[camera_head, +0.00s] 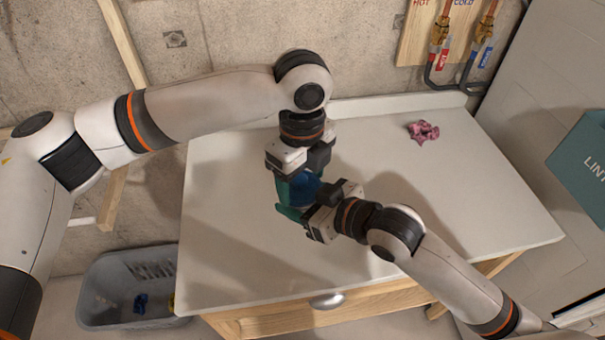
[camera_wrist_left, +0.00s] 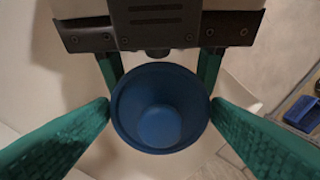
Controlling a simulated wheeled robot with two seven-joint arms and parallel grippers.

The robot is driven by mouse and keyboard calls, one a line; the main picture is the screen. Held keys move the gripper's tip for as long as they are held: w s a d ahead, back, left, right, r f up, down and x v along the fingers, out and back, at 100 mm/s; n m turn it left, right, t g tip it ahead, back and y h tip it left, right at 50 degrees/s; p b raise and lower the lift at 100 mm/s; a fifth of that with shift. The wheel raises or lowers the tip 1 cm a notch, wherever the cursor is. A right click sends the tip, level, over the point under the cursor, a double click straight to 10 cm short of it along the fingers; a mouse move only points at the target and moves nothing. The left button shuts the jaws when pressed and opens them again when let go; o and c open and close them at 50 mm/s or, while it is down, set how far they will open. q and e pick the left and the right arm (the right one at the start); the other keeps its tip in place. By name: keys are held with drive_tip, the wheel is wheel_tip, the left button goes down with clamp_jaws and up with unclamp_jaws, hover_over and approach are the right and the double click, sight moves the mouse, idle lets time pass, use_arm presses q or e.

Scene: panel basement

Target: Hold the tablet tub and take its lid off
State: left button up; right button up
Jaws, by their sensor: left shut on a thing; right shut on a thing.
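A blue round thing (camera_head: 305,188) stands between my two grippers above the white worktop. The tub's body is mostly hidden.
The white worktop (camera_head: 235,235) is mostly clear. A crumpled pink cloth (camera_head: 423,131) lies at its back right. A grey basket (camera_head: 105,275) with a blue item stands on the floor at left. Pipes (camera_head: 440,45) run on the wall; a teal box (camera_head: 582,160) is at right.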

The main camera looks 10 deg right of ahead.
use_arm(q)
drive_tip(key=shift+d, duration=0.1)
drive_tip(key=shift+c, duration=0.3)
drive_tip(key=shift+w+r, duration=0.15)
drive_tip(key=shift+r, duration=0.05)
drive_tip(key=shift+r, duration=1.05)
